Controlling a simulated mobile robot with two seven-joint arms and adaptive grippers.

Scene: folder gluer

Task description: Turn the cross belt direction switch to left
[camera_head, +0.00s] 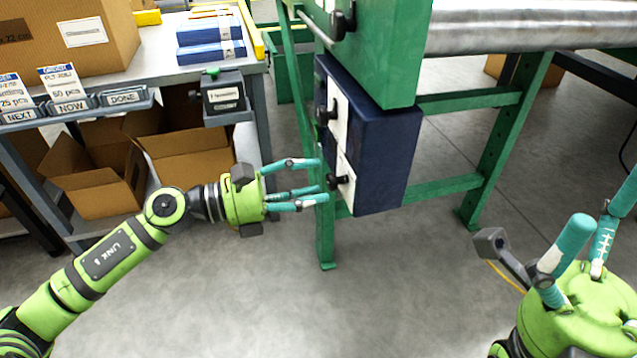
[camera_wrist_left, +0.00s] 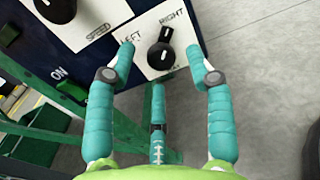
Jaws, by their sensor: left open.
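The cross belt direction switch is a black knob (camera_wrist_left: 161,55) on a white plate (camera_wrist_left: 181,15) marked LEFT and RIGHT, seen in the left wrist view. In the head view this knob (camera_head: 338,182) is the lower one on the dark blue box (camera_head: 385,150). My left gripper (camera_head: 322,180) is open, with its teal fingers spread around the knob; it also shows in the left wrist view (camera_wrist_left: 160,70). I cannot tell whether a finger touches the knob. My right gripper (camera_head: 592,240) is open and empty at the lower right.
A SPEED knob (camera_wrist_left: 60,8) and a green ON switch (camera_wrist_left: 70,88) sit beside the direction switch. A green machine frame (camera_head: 490,150) stands behind the box. A grey workbench (camera_head: 150,85) with cartons is at the left. The floor between is clear.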

